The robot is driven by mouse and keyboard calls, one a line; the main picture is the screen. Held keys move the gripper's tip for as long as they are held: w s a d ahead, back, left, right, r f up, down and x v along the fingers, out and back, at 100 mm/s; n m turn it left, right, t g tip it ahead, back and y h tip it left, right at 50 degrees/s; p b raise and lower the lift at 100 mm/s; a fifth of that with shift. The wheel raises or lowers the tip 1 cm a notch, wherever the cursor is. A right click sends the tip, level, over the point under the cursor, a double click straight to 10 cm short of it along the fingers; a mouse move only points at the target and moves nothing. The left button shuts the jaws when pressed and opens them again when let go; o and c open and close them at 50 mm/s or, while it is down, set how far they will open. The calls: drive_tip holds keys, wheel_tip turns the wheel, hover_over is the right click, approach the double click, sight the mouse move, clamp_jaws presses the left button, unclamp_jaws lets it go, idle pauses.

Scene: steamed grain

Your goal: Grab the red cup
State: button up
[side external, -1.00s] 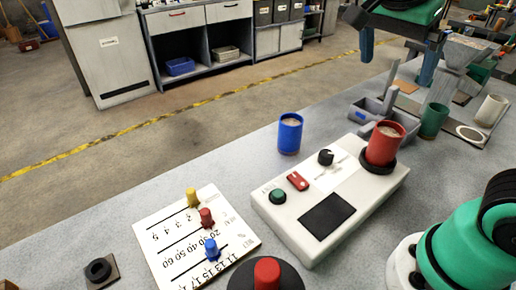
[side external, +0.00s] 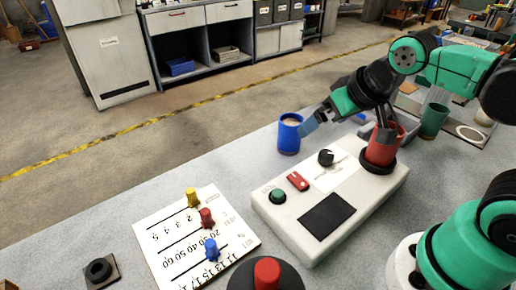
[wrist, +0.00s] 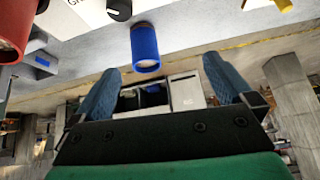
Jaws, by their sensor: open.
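The red cup (side external: 380,147) stands upright on a dark round pad (side external: 378,166) at the far right end of the white device. Part of my arm's dark end hides some of its rim and wall. In the wrist view the red cup (wrist: 14,28) is cut off at the upper left, outside my fingers. My gripper (wrist: 162,66) is open and empty. In the side view my gripper (side external: 345,126) is low over the bench; one blue finger appears close to the blue cup (side external: 289,138). I cannot tell whether they touch. The blue cup (wrist: 145,48) lies ahead between my fingers in the wrist view.
The white device (side external: 290,215) has a green button, a red switch and a black knob. A white board (side external: 180,235) with coloured pegs lies at left. A green cup (side external: 433,120) and a grey tray stand behind the red cup. Bare bench lies left of the blue cup.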

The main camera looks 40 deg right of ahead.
drive_tip(key=shift+f+n+t, duration=0.3)
drive_tip(key=shift+f+n, duration=0.1)
drive_tip(key=shift+n, duration=0.2)
wheel_tip(320, 180, up, 4)
drive_tip(key=m+g+h, duration=0.5)
drive_tip(key=m+h, duration=0.7)
drive_tip(key=m, duration=0.4)
hover_over(383, 147)
drive_tip(key=a, duration=0.3)
wheel_tip(383, 147, down, 5)
drive_tip(key=shift+r+x, duration=0.1)
drive_tip(key=shift+x, duration=1.15)
drive_tip(key=shift+r+x, duration=0.15)
drive_tip(key=shift+x, duration=1.15)
drive_tip(key=shift+d, duration=0.15)
